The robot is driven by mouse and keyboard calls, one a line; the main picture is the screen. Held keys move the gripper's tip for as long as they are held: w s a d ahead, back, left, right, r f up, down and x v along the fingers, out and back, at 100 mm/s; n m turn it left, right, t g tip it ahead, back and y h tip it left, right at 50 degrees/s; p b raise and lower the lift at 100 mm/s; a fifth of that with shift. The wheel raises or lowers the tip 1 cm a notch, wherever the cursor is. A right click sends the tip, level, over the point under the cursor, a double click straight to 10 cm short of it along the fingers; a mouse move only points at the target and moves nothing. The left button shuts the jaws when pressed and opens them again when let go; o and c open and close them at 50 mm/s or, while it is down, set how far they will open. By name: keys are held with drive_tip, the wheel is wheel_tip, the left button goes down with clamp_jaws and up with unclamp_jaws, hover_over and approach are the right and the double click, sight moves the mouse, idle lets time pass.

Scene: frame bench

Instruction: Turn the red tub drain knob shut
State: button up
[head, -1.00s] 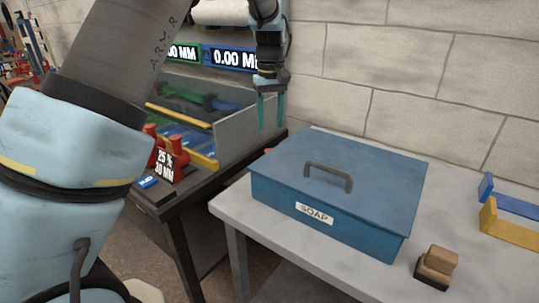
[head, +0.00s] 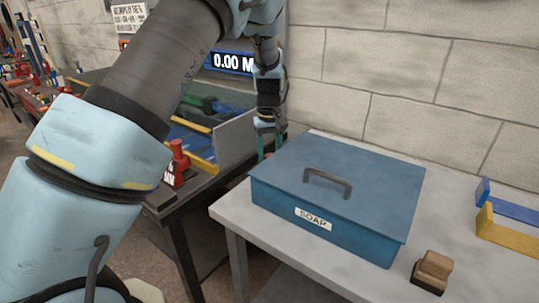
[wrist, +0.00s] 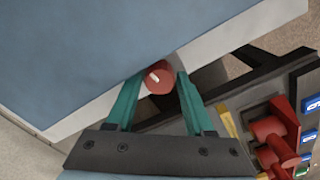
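The blue tub (head: 335,190), a lidded box marked SOAP, stands on a pale table; its blue top also fills much of the wrist view (wrist: 100,50). The red drain knob (wrist: 157,80), round with a pale mark across it, shows at the tub's side in the wrist view. In the head view the knob is hidden behind my gripper and the tub. My gripper (head: 268,148) is low at the tub's back left side. In the wrist view my gripper (wrist: 159,76) is open, with one green finger on each side of the knob. I cannot tell whether either finger touches it.
A dark bench (head: 175,197) with red clamps (head: 179,158) and a clear-walled tray stands close to the left. A block wall stands behind.

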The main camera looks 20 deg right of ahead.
clamp_jaws()
drive_tip(key=shift+n, duration=0.3)
drive_tip(key=n+p, duration=0.1)
drive_tip(key=n, duration=0.1)
drive_tip(key=shift+r+n+p, duration=0.1)
drive_tip(key=shift+n+p, duration=0.3)
drive_tip(key=n+p, duration=0.2)
drive_tip(key=n, duration=0.2)
drive_tip(key=n+p, duration=0.2)
drive_tip(key=n, duration=0.3)
drive_tip(key=shift+a+n+p, duration=0.1)
drive_tip(key=shift+n+p, duration=0.7)
drive_tip(key=shift+n, duration=1.1)
drive_tip(key=shift+o, duration=0.3)
unclamp_jaws()
